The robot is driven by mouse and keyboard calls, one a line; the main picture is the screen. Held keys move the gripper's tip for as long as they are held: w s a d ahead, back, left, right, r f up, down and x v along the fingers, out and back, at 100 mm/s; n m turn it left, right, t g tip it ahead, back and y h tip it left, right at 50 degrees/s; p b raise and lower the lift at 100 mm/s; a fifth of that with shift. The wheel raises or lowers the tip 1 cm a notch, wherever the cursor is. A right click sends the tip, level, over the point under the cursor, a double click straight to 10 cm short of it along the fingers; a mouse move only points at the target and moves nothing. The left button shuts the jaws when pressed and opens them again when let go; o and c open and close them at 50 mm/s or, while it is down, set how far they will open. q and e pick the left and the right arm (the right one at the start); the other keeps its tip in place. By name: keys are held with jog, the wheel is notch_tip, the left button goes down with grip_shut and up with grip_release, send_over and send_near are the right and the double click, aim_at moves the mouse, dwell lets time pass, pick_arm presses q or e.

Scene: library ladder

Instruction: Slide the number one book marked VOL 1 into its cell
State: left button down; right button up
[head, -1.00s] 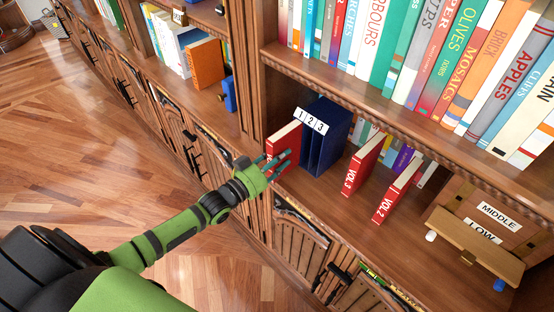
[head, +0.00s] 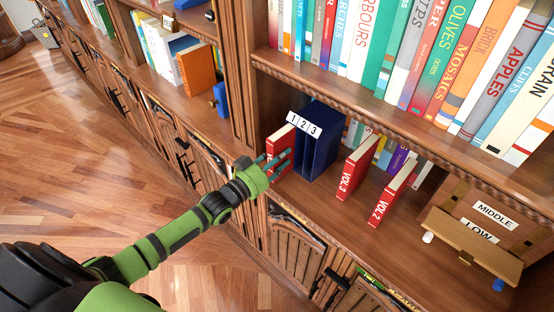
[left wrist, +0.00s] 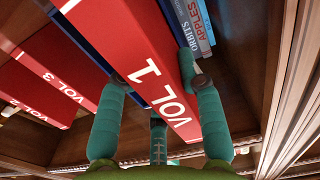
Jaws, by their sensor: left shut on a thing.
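The red VOL 1 book (head: 277,141) stands close to upright at the left front of the dark blue case (head: 333,128), just below and left of its label 1. My left gripper (head: 278,163) is shut on the book's spine side. The left wrist view shows the VOL 1 spine (left wrist: 155,70) between my left fingers (left wrist: 160,105). The case carries a white strip (head: 304,124) marked 1, 2, 3. I cannot tell how far the book is inside cell 1, as the gripper and book hide that opening. My right gripper is not in view.
Red books VOL 3 (head: 356,165) and VOL 2 (head: 393,192) stand on the same shelf, right of the case. A wooden stand with MIDDLE and LOW labels (head: 480,222) is further right. A wooden upright (head: 240,75) borders the shelf bay on the left.

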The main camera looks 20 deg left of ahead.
pick_arm(q)
jog(key=shift+b+x, duration=0.55)
jog(key=shift+x, duration=0.65)
jog(key=c, duration=0.7)
grip_release()
jog(key=shift+s+f, duration=0.1)
jog(key=shift+s+a, duration=0.1)
jog(key=shift+s, duration=0.2)
jog(key=v, duration=1.1)
jog(key=shift+a, duration=0.1)
